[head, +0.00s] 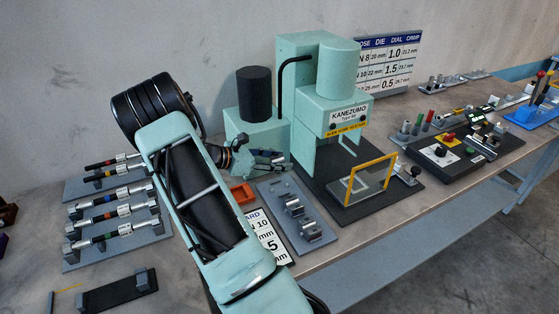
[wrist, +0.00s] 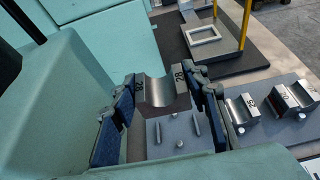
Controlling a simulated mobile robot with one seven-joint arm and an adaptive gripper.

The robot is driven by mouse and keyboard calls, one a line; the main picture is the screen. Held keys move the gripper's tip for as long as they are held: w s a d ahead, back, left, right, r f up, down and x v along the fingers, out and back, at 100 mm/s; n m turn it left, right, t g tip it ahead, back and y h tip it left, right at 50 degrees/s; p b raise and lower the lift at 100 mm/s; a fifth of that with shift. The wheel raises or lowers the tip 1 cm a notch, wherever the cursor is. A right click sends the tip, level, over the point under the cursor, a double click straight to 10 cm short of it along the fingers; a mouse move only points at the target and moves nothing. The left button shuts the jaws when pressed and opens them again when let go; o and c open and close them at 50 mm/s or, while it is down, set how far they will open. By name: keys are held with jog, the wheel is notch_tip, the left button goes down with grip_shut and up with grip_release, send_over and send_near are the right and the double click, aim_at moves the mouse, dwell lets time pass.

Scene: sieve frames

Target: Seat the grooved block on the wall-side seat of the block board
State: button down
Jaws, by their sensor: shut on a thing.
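My gripper (wrist: 167,98) is shut on a grooved block (wrist: 160,92), a grey metal block with a rounded channel on top and the number 28 on both shoulders. The block is roughly level over the far, wall-side end of the grey block board (wrist: 160,143). Upright pins stand on the board just in front of it. I cannot tell whether its underside touches the board. In the head view my gripper (head: 265,160) is at the wall end of the block board (head: 316,236), and the held block is hard to make out.
Other grooved blocks, one marked 25 (wrist: 241,112), sit along the board to the right in the wrist view. The green press (head: 320,95) stands close behind, with a yellow-framed guard (head: 368,180). An orange tray (head: 242,193) lies left of the board. Gauges (head: 105,210) lie farther left.

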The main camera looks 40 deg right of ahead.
aim_at(279, 190)
jog(key=shift+f+b, duration=2.9)
jog(key=shift+f, duration=1.35)
jog(key=shift+f+b, duration=0.45)
jog(key=shift+f, duration=0.1)
jog(key=c, duration=1.2)
grip_release()
jog(key=shift+o, duration=0.8)
jog(key=shift+a, duration=0.1)
jog(key=v, duration=1.1)
jog(key=shift+w+a+r, duration=0.1)
jog(key=shift+a+r, duration=0.05)
jog(key=shift+a, duration=0.2)
